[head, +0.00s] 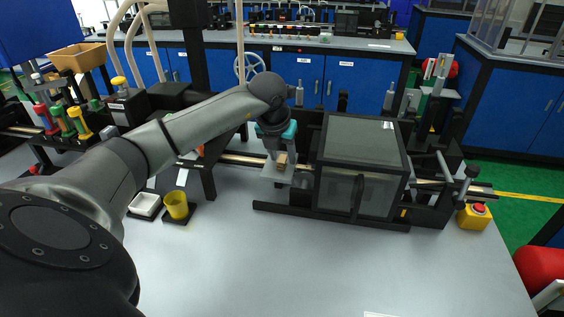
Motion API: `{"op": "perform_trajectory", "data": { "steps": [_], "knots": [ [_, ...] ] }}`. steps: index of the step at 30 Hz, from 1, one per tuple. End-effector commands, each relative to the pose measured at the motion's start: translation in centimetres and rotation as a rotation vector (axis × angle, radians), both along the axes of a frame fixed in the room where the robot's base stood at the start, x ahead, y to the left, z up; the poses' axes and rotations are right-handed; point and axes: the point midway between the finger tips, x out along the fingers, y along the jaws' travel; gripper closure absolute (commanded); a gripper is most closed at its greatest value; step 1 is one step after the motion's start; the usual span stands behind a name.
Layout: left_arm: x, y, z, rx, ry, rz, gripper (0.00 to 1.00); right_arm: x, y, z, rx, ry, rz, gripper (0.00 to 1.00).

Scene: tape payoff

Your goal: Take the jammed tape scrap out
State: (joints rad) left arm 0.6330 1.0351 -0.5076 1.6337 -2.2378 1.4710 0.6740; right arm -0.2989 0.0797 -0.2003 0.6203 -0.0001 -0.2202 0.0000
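My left arm reaches in from the left, and my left gripper (279,165) points down at the feed side of the tape machine, left of its dark clear-sided cover (362,150). A small tan piece (282,158) shows at the fingers; it may be the tape scrap, but it is too small to be sure. I cannot tell whether the fingers close on it. A tan tape strip (240,159) runs along the track toward the gripper. The cover hides the inside of the machine. My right gripper is not in view.
A yellow cup (176,205) and a small white tray (145,204) stand left of the machine. A yellow box with a red button (474,216) is at the right. A red chair (543,275) is at the right edge. The front tabletop is clear.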

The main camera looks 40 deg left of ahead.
Motion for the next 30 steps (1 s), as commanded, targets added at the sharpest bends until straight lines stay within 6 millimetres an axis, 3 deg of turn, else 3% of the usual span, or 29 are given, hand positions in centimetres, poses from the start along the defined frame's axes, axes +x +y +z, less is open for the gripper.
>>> {"op": "perform_trajectory", "data": {
  "steps": [1, 12, 30],
  "knots": [
    [-0.01, 0.01, 0.02, 0.0, 0.0, 0.0, 0.6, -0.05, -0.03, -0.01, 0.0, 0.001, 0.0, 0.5],
    [-0.01, 0.02, 0.03, 0.0, 0.0, 0.0, 1.0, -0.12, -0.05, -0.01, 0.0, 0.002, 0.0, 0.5],
    [0.03, 0.04, 0.79, 0.001, -0.002, 0.001, 1.0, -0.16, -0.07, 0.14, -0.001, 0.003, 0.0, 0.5]
  ]
}}
